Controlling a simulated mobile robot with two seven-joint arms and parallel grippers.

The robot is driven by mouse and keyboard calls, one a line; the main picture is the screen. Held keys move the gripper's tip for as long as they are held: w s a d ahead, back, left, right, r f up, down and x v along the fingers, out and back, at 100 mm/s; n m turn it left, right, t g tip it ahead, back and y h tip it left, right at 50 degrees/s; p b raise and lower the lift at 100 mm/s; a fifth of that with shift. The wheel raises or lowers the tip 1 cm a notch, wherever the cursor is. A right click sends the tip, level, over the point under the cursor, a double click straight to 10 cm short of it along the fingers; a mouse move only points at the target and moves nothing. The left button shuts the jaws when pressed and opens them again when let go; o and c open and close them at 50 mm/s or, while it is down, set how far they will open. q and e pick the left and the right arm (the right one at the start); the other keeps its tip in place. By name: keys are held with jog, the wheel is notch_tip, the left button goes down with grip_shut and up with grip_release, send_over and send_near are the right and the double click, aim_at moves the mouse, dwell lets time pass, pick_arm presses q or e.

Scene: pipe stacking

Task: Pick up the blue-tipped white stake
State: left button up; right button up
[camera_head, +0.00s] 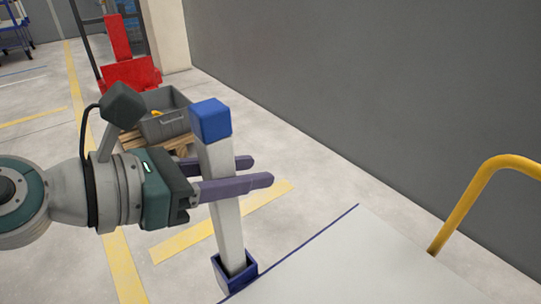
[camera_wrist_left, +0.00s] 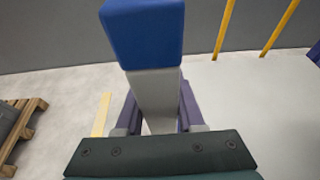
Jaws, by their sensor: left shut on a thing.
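The white stake (camera_head: 223,225) stands close to upright, tilted slightly, with a blue square tip (camera_head: 210,119) on top. Its lower end is at a blue square socket (camera_head: 234,273) at the left edge of a white table; whether it is fully seated is hard to tell. My left gripper (camera_head: 232,176) is shut on the stake's shaft below the tip, one purple finger on each side. In the left wrist view the blue tip (camera_wrist_left: 143,32) and the white shaft (camera_wrist_left: 154,95) rise between the fingers. My right gripper is not in view.
The white table (camera_head: 350,262) has a blue edge line. A yellow bent rail (camera_head: 468,200) rises at the right. A grey crate (camera_head: 166,118) on a wooden pallet and a red object (camera_head: 128,72) stand behind. A grey wall (camera_head: 380,90) runs along the right.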

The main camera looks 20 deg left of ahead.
pick_arm(q)
grip_shut()
jog(key=shift+r, duration=0.1)
notch_tip(320, 180, up, 30)
jog(key=p, duration=2.3)
